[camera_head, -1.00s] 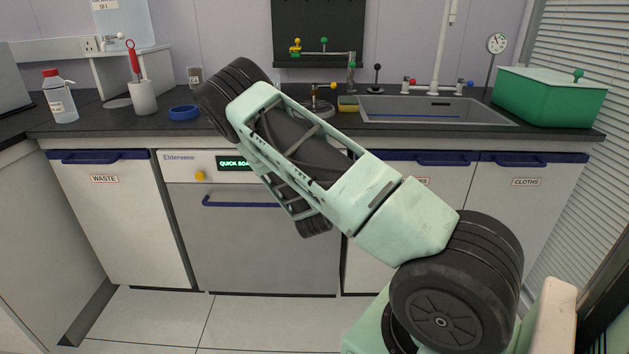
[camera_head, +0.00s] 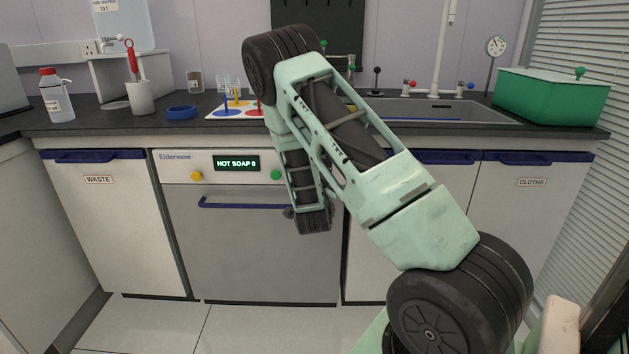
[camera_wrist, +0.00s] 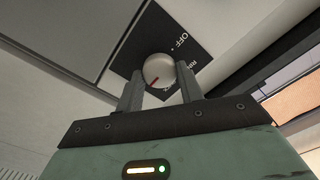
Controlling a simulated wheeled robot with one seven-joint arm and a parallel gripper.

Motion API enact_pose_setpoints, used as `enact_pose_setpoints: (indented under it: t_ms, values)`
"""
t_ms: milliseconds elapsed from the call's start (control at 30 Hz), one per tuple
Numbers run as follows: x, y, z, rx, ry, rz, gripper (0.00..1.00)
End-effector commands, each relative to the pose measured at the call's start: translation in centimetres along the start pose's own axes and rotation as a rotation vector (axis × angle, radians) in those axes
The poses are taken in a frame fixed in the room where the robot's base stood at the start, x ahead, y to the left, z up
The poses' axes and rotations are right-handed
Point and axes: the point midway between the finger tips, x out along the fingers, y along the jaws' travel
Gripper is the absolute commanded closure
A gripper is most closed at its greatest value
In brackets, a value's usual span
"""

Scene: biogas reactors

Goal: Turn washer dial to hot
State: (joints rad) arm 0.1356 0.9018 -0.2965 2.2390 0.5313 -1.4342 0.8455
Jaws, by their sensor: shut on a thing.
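The washer (camera_head: 240,240) is a white and grey front with a blue handle, below the counter. Its display (camera_head: 237,163) reads "HOT SOAP" with a character after it. In the wrist view the dial (camera_wrist: 158,70) is a round silver knob on a dark plate marked "OFF" and with a partly hidden label. Its red pointer line aims toward the lower left of that view. My gripper (camera_wrist: 159,71) is shut on the dial, one grey finger on each side. My arm hides the dial in the head view.
A yellow button (camera_head: 196,176) and a green button (camera_head: 275,175) flank the display's lower edge. The counter (camera_head: 90,122) above holds a blue ring (camera_head: 182,112), a white cup (camera_head: 140,97) and a green box (camera_head: 552,97). The floor before the washer is clear.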

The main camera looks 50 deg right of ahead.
Motion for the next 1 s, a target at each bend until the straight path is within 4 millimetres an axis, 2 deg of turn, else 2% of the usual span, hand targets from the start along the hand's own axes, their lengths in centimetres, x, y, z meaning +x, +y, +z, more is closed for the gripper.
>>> enact_pose_setpoints:
  t_ms: [567,600,667,1000]
  values:
    - [-0.18,0.08,0.32,0.031,-0.009,0.003,0.86]
    - [-0.18,0.08,0.31,0.031,-0.009,0.003,0.54]
    - [-0.16,0.08,0.27,0.030,-0.008,0.003,0.41]
    - [-0.37,0.03,0.12,0.030,-0.004,0.002,0.41]
